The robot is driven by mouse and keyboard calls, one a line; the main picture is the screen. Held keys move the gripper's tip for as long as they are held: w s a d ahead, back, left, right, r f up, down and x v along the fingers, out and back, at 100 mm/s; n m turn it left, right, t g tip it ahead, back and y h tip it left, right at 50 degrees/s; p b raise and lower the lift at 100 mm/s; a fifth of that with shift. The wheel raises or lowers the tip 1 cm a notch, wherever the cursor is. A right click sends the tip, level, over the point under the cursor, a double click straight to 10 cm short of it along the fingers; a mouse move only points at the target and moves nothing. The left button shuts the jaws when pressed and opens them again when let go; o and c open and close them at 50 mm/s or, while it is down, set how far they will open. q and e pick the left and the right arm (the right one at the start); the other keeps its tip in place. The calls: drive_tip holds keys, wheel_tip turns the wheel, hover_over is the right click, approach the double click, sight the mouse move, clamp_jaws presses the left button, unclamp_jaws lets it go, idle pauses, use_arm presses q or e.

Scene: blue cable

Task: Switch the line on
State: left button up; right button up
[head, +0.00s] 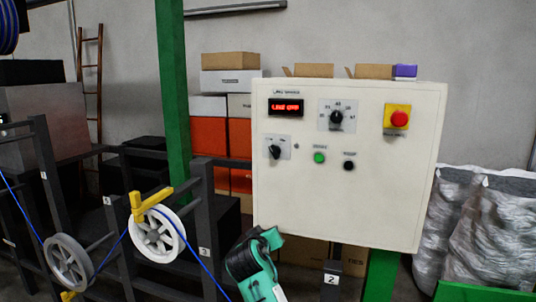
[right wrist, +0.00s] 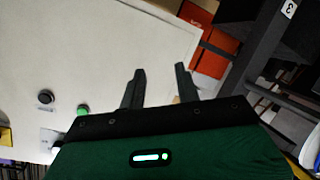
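A cream control panel (head: 345,190) stands upright ahead. Its red display (head: 286,107) appears to read "LINE OFF". Below it is a black rotary switch (head: 275,152), with a green button (head: 319,158) and a black button (head: 349,165) to its right. My right gripper (head: 256,240) is near the panel's lower left corner. In the right wrist view its fingers (right wrist: 160,72) are apart, with nothing between them. My left gripper is out of view.
The panel also has a selector dial (head: 336,117) and a red emergency stop (head: 399,118). A blue cable (head: 112,247) runs over white pulleys (head: 157,236) on a dark frame at left. Boxes (head: 208,137) stand behind; wrapped sacks (head: 493,230) stand at right.

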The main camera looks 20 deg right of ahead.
sight(272, 151)
wheel_tip(272, 151, up, 20)
drive_tip(key=w+a+m+t+h, duration=0.2)
drive_tip(key=a+h, duration=0.1)
drive_tip(key=p+x, duration=0.2)
drive_tip(key=x, duration=0.2)
drive_tip(key=p+x, duration=0.2)
drive_tip(key=x, duration=0.2)
drive_tip(key=p+x, duration=0.2)
drive_tip(key=x, duration=0.3)
drive_tip(key=shift+r, duration=0.25)
drive_tip(key=shift+w+d+f, duration=0.15)
drive_tip(key=shift+w+d, duration=0.25)
drive_tip(key=shift+w, duration=0.1)
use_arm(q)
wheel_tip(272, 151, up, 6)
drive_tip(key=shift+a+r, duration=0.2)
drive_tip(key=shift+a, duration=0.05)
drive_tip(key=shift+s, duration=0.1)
use_arm(e)
clamp_jaws()
